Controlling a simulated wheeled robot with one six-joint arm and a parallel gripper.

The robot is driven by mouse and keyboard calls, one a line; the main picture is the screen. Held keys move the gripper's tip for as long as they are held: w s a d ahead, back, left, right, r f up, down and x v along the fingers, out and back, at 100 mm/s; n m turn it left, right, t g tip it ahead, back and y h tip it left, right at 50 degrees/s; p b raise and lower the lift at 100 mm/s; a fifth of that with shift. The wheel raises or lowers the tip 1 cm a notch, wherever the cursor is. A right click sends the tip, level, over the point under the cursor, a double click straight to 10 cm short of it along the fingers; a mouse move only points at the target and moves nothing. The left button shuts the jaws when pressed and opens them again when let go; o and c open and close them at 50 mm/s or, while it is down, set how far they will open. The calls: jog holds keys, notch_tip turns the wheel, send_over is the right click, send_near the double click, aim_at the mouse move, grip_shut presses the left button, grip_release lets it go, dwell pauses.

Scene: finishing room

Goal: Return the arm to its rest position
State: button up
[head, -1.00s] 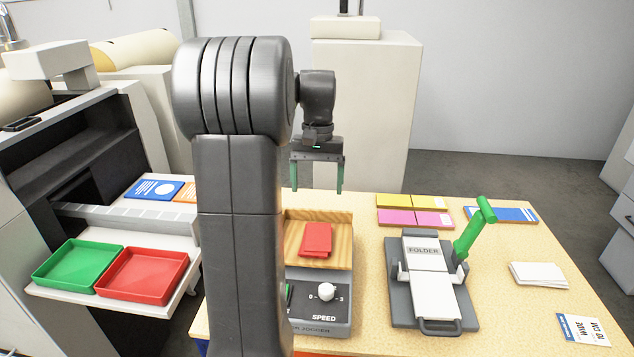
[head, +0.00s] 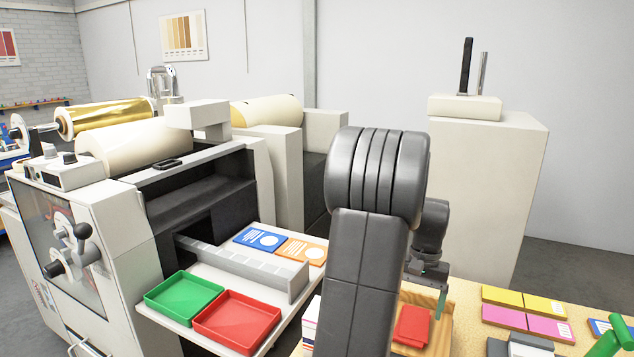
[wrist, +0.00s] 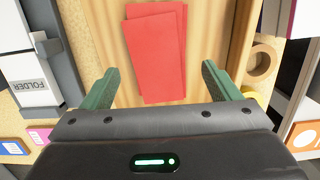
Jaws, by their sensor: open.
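My gripper (head: 428,296) hangs from my arm on the right of the head view, partly hidden behind my own arm links. In the wrist view my gripper (wrist: 158,85) has its two green fingers spread wide with nothing between them. Red cards (wrist: 157,55) lie beyond the fingertips on a wooden tray (wrist: 205,30). The red cards also show in the head view (head: 411,326), below my gripper and apart from it.
A machine at left has a shelf with a green tray (head: 184,296) and a red tray (head: 237,320). Blue (head: 258,238) and orange (head: 301,250) cards lie behind them. Yellow (head: 503,296) and pink (head: 548,327) cards lie on the table at right. A pale cabinet (head: 487,190) stands behind.

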aim_at(413, 323)
jog(key=f, duration=0.4)
jog(key=shift+s+a, duration=0.15)
jog(key=shift+s, duration=0.2)
jog(key=shift+w+r+p, duration=0.15)
jog(key=shift+r+p, duration=0.05)
jog(key=shift+p, duration=0.25)
